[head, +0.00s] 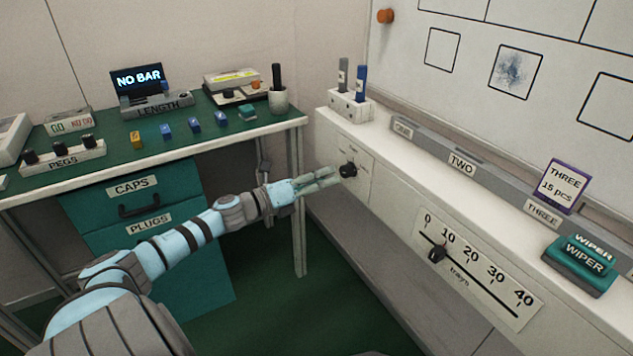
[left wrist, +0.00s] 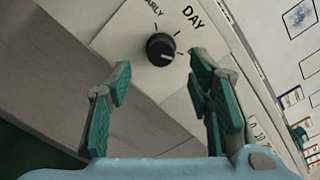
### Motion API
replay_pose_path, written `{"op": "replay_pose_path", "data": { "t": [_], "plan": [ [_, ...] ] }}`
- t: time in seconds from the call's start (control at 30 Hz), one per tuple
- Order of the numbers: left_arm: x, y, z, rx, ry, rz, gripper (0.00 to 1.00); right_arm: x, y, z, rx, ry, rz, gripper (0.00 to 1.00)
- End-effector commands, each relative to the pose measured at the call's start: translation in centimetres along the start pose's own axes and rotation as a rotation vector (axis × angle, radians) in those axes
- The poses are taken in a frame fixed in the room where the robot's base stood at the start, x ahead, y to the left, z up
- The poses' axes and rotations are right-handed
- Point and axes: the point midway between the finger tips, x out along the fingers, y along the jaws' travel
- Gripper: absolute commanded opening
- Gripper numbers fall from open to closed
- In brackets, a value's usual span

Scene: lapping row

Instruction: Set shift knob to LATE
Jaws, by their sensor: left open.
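The shift knob (head: 347,170) is a round black dial on the white front panel below the ledge. In the left wrist view the knob (left wrist: 160,48) shows ticks and the words EARLY, partly cut off, and DAY. Its white pointer line points right and slightly down, away from DAY. The LATE label cannot be read; my right-hand finger covers part of the plate there. My left gripper (head: 329,177) is open and empty, just short of the knob. Its fingers (left wrist: 160,76) stand on either side below the knob, apart from it. My right gripper is not in view.
A tray slider (head: 437,253) sits near 10 on the same panel, right of the knob. The ledge above carries a marker block (head: 350,104), grey labelled bins and a WIPER block (head: 580,266). A green-topped table (head: 180,150) with small items stands left.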

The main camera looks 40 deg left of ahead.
Motion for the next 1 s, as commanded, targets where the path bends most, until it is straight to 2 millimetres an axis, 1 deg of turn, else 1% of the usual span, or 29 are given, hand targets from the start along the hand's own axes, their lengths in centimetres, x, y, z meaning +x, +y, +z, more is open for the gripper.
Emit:
{"op": "replay_pose_path", "data": {
  "t": [0.1, 0.23, 0.87, 0.93, 0.97, 1.0],
  "plan": [
    [-1.3, 0.0, -0.1, 0.002, 0.004, -0.002, 0.47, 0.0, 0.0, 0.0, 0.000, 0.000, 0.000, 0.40],
    [-2.1, 0.0, 0.0, 0.001, 0.001, -0.001, 0.47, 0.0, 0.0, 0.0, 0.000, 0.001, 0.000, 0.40],
    [-2.2, 0.0, 0.1, -0.020, -0.003, -0.001, 0.47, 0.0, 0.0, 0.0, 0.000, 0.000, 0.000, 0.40],
    [-2.2, 1.1, 0.4, -0.115, -0.020, 0.048, 0.47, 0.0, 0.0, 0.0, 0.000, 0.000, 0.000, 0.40],
    [-2.3, 2.2, 0.7, -0.189, -0.041, 0.098, 0.47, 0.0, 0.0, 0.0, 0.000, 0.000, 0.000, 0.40],
    [-2.7, 4.5, 1.2, -0.324, -0.094, 0.195, 0.47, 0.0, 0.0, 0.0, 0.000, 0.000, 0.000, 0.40]
  ]
}}
